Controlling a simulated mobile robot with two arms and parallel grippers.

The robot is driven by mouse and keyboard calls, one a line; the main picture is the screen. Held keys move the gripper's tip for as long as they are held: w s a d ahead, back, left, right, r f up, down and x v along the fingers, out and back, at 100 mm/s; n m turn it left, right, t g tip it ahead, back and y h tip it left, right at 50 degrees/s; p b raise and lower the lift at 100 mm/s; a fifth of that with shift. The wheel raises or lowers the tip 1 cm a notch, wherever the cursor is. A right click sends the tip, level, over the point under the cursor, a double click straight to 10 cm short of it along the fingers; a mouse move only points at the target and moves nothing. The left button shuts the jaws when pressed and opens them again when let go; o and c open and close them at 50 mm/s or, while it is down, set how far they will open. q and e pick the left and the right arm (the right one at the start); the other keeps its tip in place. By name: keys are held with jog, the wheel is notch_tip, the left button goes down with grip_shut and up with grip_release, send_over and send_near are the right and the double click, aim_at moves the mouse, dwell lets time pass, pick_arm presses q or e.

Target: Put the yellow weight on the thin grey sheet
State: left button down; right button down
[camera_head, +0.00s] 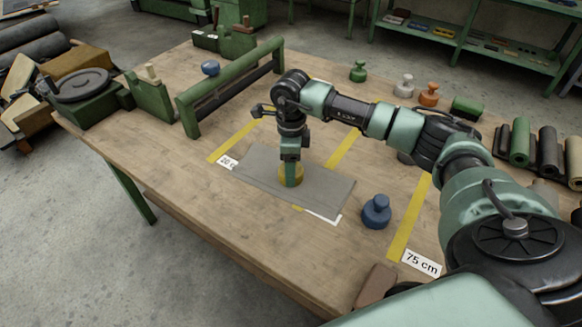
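The thin grey sheet (327,187) lies flat on the wooden table, across the taped lines. The yellow weight (283,177) is over the left middle part of the sheet and seems to stand on it. My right gripper (291,173) points straight down at the yellow weight. One of its fingers covers the middle of the weight, and the weight's top is hidden. The other finger is hidden, so I cannot tell whether the gripper grips the weight. My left gripper is out of view.
A blue weight (376,212) stands right of the sheet. Green (358,72), white (404,86) and orange (429,95) weights stand farther back. A green frame (230,86) stands at the left. Several rolls (519,143) lie at the right. The table's front left is clear.

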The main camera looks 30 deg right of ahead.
jog(key=shift+s+a+f, duration=0.1)
jog(key=shift+s+f, duration=0.15)
jog(key=shift+f, duration=0.35)
jog(key=shift+c, duration=2)
grip_release()
jog(key=shift+f, duration=0.15)
jog(key=shift+w, duration=0.1)
jog(key=shift+r, duration=0.45)
jog(key=shift+w+r+p, duration=0.1)
jog(key=shift+r+p, duration=0.45)
jog(key=shift+p, duration=0.2)
jog(key=r+b, duration=0.1)
jog(key=r, duration=0.5)
jog(key=r+b, duration=0.1)
jog(key=r, duration=0.4)
jog(key=shift+w+d+r, duration=0.2)
jog(key=shift+r, duration=0.15)
